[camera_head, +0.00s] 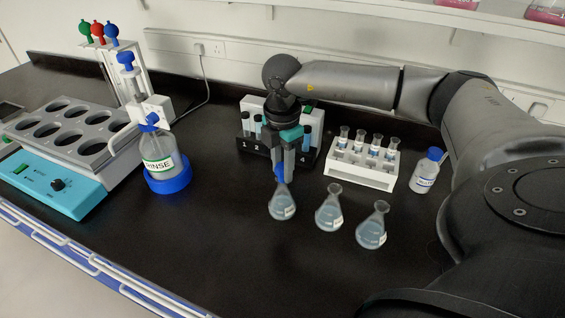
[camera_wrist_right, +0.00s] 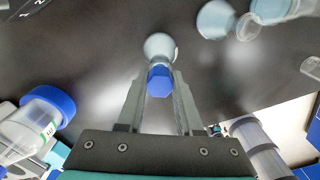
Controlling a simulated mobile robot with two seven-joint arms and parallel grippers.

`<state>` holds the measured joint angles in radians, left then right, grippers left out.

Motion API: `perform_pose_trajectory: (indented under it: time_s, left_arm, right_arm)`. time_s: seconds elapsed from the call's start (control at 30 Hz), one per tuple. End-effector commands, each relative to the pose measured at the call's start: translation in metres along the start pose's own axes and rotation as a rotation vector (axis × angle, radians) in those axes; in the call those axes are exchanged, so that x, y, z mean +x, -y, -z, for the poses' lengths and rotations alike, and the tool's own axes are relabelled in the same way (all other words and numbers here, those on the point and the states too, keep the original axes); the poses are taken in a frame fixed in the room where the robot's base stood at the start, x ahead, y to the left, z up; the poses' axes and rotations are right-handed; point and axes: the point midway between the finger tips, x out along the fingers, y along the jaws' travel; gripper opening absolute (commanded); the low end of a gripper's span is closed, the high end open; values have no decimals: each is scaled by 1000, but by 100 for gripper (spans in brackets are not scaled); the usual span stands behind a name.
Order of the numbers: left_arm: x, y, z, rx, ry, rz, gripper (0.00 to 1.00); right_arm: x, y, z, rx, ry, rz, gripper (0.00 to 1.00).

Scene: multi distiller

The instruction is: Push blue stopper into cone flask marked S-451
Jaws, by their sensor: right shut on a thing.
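My right gripper (camera_head: 281,168) points down over the leftmost of three cone flasks (camera_head: 282,206) and is shut on a blue stopper (camera_head: 279,174). The stopper sits at this flask's mouth; how deep it is in the neck I cannot tell. In the right wrist view, the blue stopper (camera_wrist_right: 160,82) lies between the two fingertips (camera_wrist_right: 160,85), with the flask (camera_wrist_right: 159,46) just beyond it. The flask stands upright on the bench, holding pale liquid. The labels on the flasks are too small to read. My left gripper is not in view.
Two more cone flasks (camera_head: 329,208) (camera_head: 371,228) stand close to the right. A white tube rack (camera_head: 362,176), a small blue-capped bottle (camera_head: 425,172) and a numbered tube stand (camera_head: 313,150) are behind. The RINSE bottle (camera_head: 160,165) stands left. The front bench is clear.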

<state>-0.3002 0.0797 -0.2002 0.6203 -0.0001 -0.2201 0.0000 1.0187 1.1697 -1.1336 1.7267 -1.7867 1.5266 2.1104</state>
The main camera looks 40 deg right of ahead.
Motion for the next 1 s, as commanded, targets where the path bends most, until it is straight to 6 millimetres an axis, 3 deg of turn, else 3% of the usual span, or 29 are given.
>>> perform_pose_trajectory:
  time_s: [0.17,0.2,0.5,0.8,1.0]
  left_arm:
    - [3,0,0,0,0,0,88]
    - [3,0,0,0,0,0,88]
    - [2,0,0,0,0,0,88]
    - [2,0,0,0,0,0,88]
    - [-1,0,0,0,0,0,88]
  right_arm:
    - [4,0,0,0,0,0,0]
    - [4,0,0,0,0,0,37]
    - [4,0,0,0,0,1,70]
    - [2,0,0,0,0,1,70]
    - [-27,0,0,-1,-1,-4,70]
